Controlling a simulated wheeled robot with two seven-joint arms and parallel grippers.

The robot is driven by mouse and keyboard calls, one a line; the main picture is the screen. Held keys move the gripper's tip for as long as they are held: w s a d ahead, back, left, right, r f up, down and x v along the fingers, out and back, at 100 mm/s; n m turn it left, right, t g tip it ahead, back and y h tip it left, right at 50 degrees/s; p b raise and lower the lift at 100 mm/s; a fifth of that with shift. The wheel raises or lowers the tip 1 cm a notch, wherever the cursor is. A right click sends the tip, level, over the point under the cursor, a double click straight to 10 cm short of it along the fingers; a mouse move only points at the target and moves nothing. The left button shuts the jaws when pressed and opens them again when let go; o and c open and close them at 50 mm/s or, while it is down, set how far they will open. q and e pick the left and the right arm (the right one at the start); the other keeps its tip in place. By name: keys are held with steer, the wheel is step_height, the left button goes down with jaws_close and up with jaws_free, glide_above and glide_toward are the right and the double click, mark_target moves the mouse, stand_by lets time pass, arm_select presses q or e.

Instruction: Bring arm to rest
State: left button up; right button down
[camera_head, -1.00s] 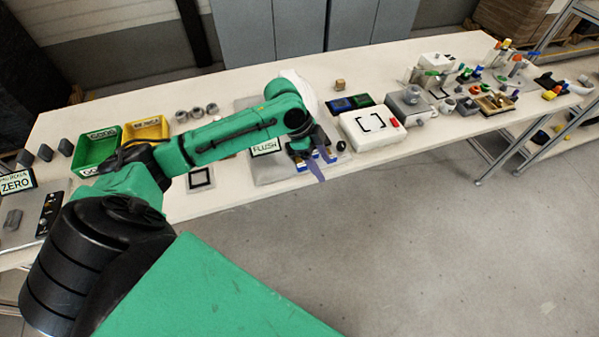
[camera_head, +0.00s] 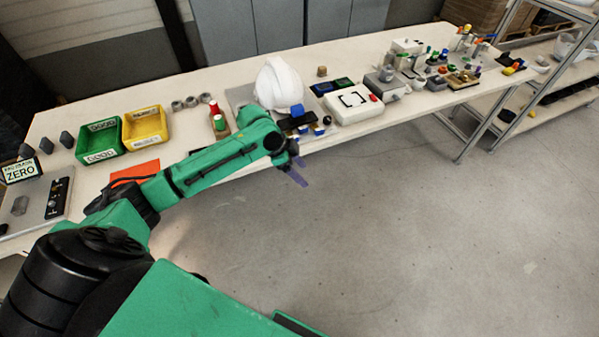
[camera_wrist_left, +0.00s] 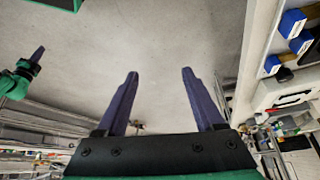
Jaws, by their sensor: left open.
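My left gripper (camera_head: 299,172) hangs in front of the table's front edge, over the floor. In the left wrist view its two purple fingers (camera_wrist_left: 159,72) are apart, with nothing between them. A white helmet shell (camera_head: 279,84) sits on the table behind my left arm, clear of the gripper. At the left edge of the left wrist view, a green arm end with a purple finger (camera_wrist_left: 37,55) appears to be my right gripper; its jaw opening cannot be made out.
The long table (camera_head: 352,134) holds a green bin (camera_head: 100,155), a yellow bin (camera_head: 145,141), a white box with a red button (camera_head: 352,107) and several small parts. Blue blocks (camera_wrist_left: 292,23) sit near the table edge. A shelf rack (camera_head: 541,85) stands right. The floor ahead is clear.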

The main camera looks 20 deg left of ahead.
arm_select(q)
steer(key=shift+s, duration=0.1)
steer(key=s+a+f+n+t+y, duration=0.15)
steer(key=s+a+f+n, duration=0.3)
steer(key=f, duration=0.85)
steer(key=s+a+f+n+g+y, duration=0.15)
steer(key=s+a+f+n, duration=0.3)
steer(key=f, duration=0.75)
steer(key=s+d+f, duration=0.1)
steer(key=s+f, duration=0.3)
steer(key=s, duration=0.5)
steer(key=s+d+f+g+y, duration=0.1)
steer(key=s+f, duration=0.4)
steer(key=s, duration=0.5)
steer(key=s+d+f+n+g, duration=0.1)
steer(key=s+f, duration=0.4)
steer(key=s, duration=0.5)
steer(key=shift+d+y, duration=0.4)
steer(key=shift+d, duration=0.1)
steer(key=shift+f, duration=0.1)
